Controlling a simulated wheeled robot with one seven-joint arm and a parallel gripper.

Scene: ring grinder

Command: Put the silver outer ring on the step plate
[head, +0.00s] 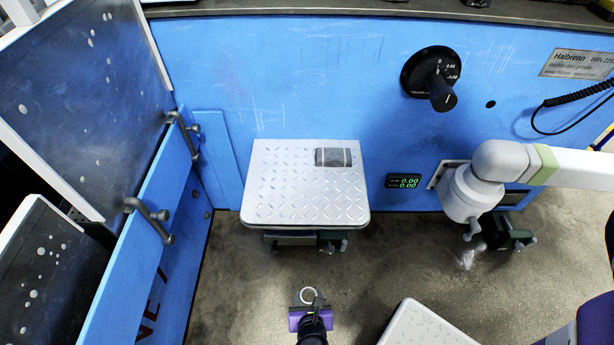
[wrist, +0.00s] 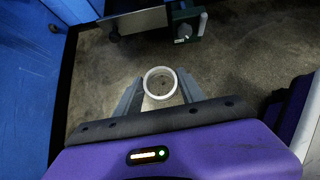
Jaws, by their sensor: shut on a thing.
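The silver outer ring (head: 308,295) is held between the fingers of my gripper (head: 307,300), low in the middle of the head view. In the wrist view the ring (wrist: 160,83) sits between the two fingertips of my gripper (wrist: 159,90), its round opening facing the camera, with grey floor seen through it. The step plate (head: 290,190) is a silver diamond-tread plate against the blue machine front, beyond my gripper and apart from it. A dark grey patch with light edge bands (head: 334,157) is on its back right part.
A black knob (head: 441,88) and a small green-digit display (head: 403,181) are on the blue panel. A blue door with handles (head: 155,220) stands at left. Most of the step plate's top is bare.

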